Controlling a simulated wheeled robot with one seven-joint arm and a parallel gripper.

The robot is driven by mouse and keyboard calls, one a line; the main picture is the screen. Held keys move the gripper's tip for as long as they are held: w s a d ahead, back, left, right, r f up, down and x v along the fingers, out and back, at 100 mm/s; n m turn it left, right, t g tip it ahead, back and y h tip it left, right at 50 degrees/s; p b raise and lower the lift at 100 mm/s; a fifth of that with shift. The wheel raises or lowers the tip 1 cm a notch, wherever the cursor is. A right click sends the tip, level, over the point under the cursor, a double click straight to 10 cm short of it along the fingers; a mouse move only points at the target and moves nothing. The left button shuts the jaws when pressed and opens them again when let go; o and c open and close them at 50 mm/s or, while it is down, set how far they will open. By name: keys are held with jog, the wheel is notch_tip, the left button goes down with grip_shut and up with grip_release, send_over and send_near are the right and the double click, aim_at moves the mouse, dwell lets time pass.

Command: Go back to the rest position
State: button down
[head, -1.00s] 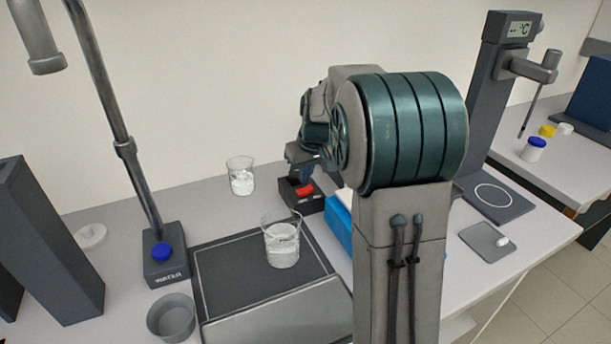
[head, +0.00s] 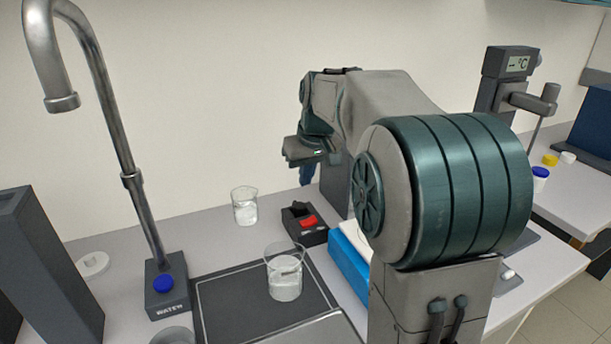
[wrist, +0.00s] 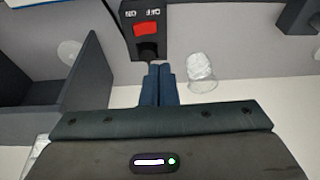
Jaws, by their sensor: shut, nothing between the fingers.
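My gripper (wrist: 159,84) is shut and empty in the wrist view, its two blue fingers together. In the head view my gripper (head: 306,174) is raised in front of the back wall, above and behind the black box with the red switch (head: 308,222). That box also shows in the wrist view (wrist: 146,29), with OFF and ON marks beside the switch. My arm is folded at the centre right of the head view and hides part of the bench.
A beaker (head: 244,207) stands near the wall and another beaker (head: 285,272) on the dark mat (head: 225,310). A water tap (head: 128,180) rises at the left, beside a dark grey bin (head: 45,265). A blue box (head: 347,262) and a stand with a °C display (head: 518,64) are at the right.

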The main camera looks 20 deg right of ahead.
jog(key=s+a+f, duration=0.1)
jog(key=s+f, duration=0.2)
jog(key=s, duration=0.5)
jog(key=s+a+f+m, duration=0.1)
jog(key=s+a+f, duration=0.1)
jog(key=s, duration=0.7)
jog(key=s+a+f+m, duration=0.1)
jog(key=s+f, duration=0.4)
jog(key=s, duration=0.3)
jog(key=shift+s+a+g+h, duration=0.3)
jog(key=shift+a+h, duration=0.05)
jog(key=shift+h, duration=0.05)
